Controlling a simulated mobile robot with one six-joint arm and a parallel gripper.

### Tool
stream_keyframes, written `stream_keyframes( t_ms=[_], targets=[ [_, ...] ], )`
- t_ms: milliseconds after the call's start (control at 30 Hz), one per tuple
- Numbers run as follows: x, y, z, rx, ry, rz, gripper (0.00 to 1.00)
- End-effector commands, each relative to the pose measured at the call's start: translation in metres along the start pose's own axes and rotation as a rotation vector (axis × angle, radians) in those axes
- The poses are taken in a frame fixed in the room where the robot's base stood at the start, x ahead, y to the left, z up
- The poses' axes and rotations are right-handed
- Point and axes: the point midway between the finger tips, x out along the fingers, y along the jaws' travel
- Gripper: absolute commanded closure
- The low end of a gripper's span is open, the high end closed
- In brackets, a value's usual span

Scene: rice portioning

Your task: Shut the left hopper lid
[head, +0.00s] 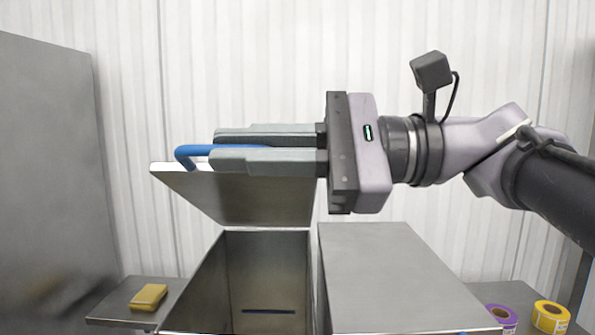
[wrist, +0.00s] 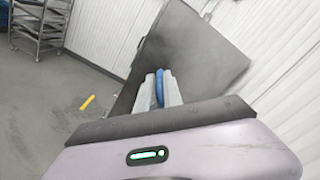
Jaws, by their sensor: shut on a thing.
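The left hopper lid (head: 255,198) stands raised and tilted, hinged at the back of the left hopper (head: 268,270), which is open and looks empty, with a dark slot low on its inner wall. A blue handle (head: 188,153) is on the lid's upper edge. My gripper (head: 222,147) reaches in from the right, with its fingers closed on the blue handle. In the wrist view the blue handle (wrist: 160,88) sits between the two grey fingers, against a grey metal surface.
The right hopper (head: 395,275) beside it has its flat lid down. A yellow sponge-like block (head: 149,297) lies on a metal ledge at left. Purple (head: 502,316) and yellow (head: 551,316) tape rolls are at lower right. A large metal panel (head: 50,180) stands at left.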

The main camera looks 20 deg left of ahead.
Motion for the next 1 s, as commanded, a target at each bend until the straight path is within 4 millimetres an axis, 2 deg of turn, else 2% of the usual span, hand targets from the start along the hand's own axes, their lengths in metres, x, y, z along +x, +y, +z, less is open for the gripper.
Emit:
stream_keyframes(
  t_ms=[33,100,200,400,633,1000],
  targets=[
    [0.000,0.024,-0.013,-0.035,0.000,0.000,1.00],
    [0.000,0.040,-0.017,-0.087,0.000,0.000,1.00],
    [0.000,0.059,-0.024,-0.151,0.000,0.000,1.00],
    [0.000,0.085,-0.036,-0.247,0.000,0.000,1.00],
    [0.000,0.098,-0.042,-0.305,0.001,0.000,1.00],
    [0.000,0.100,-0.043,-0.321,0.001,0.000,1.00]
  ],
)
